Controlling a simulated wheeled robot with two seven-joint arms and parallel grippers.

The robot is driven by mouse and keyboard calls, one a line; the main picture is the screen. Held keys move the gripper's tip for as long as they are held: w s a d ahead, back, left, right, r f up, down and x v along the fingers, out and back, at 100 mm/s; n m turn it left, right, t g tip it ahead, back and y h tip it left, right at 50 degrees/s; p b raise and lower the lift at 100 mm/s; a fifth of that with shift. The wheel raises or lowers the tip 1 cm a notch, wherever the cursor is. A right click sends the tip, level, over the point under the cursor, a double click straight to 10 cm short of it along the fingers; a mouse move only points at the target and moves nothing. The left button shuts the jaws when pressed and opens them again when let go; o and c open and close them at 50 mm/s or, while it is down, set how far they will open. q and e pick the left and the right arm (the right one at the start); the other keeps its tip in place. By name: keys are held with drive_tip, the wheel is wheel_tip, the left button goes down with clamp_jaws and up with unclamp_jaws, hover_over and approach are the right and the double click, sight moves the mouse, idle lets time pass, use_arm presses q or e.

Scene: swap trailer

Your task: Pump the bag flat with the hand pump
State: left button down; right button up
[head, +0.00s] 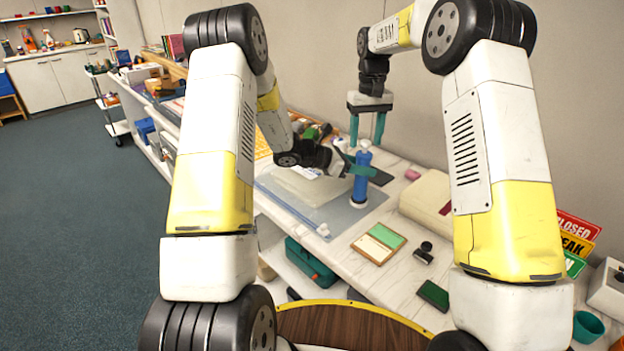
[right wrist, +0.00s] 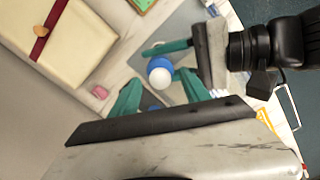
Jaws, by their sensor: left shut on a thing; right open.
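The blue hand pump (head: 360,187) stands upright on the right part of the clear flat bag (head: 290,208), its pale base against the bag. A pale folded item shows inside the bag. My left gripper (head: 360,170) is shut around the pump's barrel. My right gripper (head: 367,141) is open and points down just above the pump's top. In the right wrist view the pump's blue and white top (right wrist: 160,72) shows between and beyond the right fingers, and the left gripper (right wrist: 172,60) comes in from the right. Whether the right fingers touch the handle cannot be told.
A cream box (head: 428,197) with a red band and a pink block (head: 412,174) lie right of the pump. A green and cream pad (head: 379,243), a stamp (head: 424,252) and a dark green block (head: 433,294) lie nearer. Clutter fills the counter's far left.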

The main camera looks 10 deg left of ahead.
drive_tip(key=shift+r, duration=2.65)
wheel_tip(320, 180, up, 12)
use_arm(q)
drive_tip(key=c, duration=0.8)
unclamp_jaws()
